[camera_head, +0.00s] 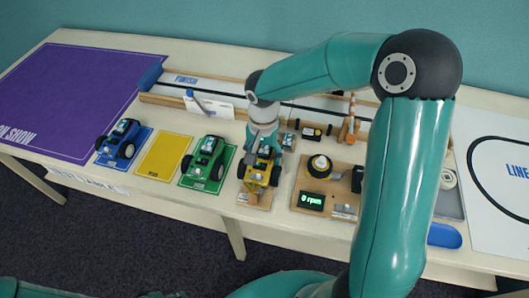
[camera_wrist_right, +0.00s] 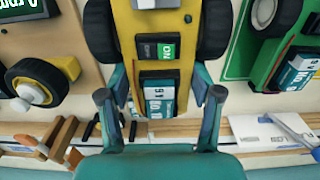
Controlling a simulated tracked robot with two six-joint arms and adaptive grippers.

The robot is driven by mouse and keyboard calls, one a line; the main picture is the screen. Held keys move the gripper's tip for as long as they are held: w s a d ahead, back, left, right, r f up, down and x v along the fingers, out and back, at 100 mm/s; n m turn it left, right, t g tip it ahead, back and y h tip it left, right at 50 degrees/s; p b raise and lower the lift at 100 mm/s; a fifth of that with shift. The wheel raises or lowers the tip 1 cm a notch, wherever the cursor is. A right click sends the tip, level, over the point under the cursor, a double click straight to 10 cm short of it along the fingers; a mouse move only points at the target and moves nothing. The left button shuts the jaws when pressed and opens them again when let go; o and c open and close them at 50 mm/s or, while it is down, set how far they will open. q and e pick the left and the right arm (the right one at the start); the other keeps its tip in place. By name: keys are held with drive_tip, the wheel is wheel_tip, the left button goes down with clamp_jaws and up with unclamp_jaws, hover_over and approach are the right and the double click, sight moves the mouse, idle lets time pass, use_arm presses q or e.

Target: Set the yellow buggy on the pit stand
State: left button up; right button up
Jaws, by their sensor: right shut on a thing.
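The yellow buggy (camera_head: 262,172), with dark wheels, is over a small wooden stand (camera_head: 252,201) between the green mat and the rpm board. The buggy covers most of this stand, and I cannot tell whether its wheels touch it. My right gripper (camera_head: 264,147) reaches down from above and is shut on the buggy. In the right wrist view the yellow body (camera_wrist_right: 125,30) fills the top middle, and the fingers (camera_wrist_right: 160,97) stand on either side of its rear part with the battery block. My left gripper is not in view.
A blue buggy (camera_head: 120,140) stands on a blue mat and a green buggy (camera_head: 205,158) on a green mat. The yellow mat (camera_head: 163,158) between them is empty. Right of the stand is a wooden board with an rpm display (camera_head: 311,201). A track (camera_head: 220,85) runs behind.

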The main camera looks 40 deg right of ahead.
drive_tip(key=shift+f, duration=0.1)
idle(0.4)
idle(0.3)
drive_tip(key=o, duration=1)
drive_tip(key=shift+o, duration=0.2)
wheel_tip(320, 180, up, 12)
